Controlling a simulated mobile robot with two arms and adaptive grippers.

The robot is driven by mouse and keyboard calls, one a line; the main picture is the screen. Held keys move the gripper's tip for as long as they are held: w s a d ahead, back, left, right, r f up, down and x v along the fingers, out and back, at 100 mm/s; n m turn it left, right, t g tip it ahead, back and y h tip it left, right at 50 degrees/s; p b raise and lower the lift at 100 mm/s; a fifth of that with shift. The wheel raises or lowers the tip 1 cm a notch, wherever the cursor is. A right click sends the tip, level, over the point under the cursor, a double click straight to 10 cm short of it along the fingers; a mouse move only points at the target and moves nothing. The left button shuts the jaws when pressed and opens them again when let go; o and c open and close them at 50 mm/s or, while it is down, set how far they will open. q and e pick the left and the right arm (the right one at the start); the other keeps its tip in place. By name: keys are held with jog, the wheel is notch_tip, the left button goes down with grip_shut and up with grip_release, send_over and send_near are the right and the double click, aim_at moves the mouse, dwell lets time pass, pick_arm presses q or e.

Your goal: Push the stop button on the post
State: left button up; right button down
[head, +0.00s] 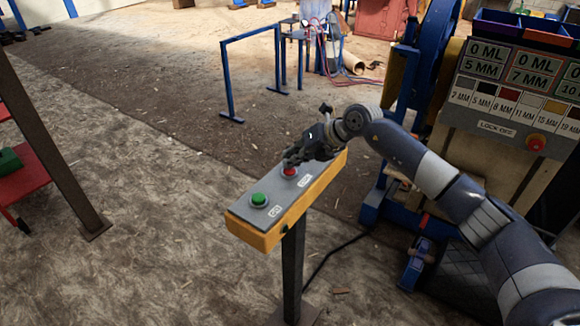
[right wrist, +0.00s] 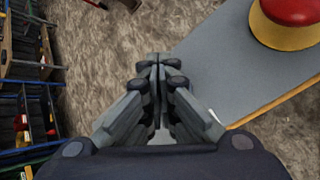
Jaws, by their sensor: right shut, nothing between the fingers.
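A yellow control box with a grey top (head: 240,205) stands on a dark post (head: 293,265). A green button (head: 258,199) is at its near left end, and a red button (head: 289,171) is farther along. My right gripper (head: 291,159) is over the far part of the box, fingertips close to the red button; contact cannot be told. In the right wrist view its fingers (right wrist: 160,62) are closed together and empty. A red mushroom button on a yellow collar (right wrist: 290,15) lies up and right of the fingertips, apart from them. My left gripper is not in view.
A machine panel with labels and a red knob (head: 536,142) stands at right, beside my right arm. A blue rail frame (head: 250,75) stands behind the post. A brown upright beam (head: 50,150) is at left. The ground left of the post is clear.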

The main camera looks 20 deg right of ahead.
jog(key=shift+f, duration=0.15)
dwell(0.4)
jog(key=shift+s+f+b, duration=0.1)
jog(key=shift+f+b, duration=0.2)
jog(key=shift+s+f, duration=0.1)
jog(key=shift+f, duration=0.1)
dwell(0.5)
jog(key=shift+r+p, duration=0.4)
notch_tip(320, 180, up, 6)
jog(key=p, duration=0.3)
jog(key=shift+p, duration=0.3)
jog(key=shift+w, duration=0.2)
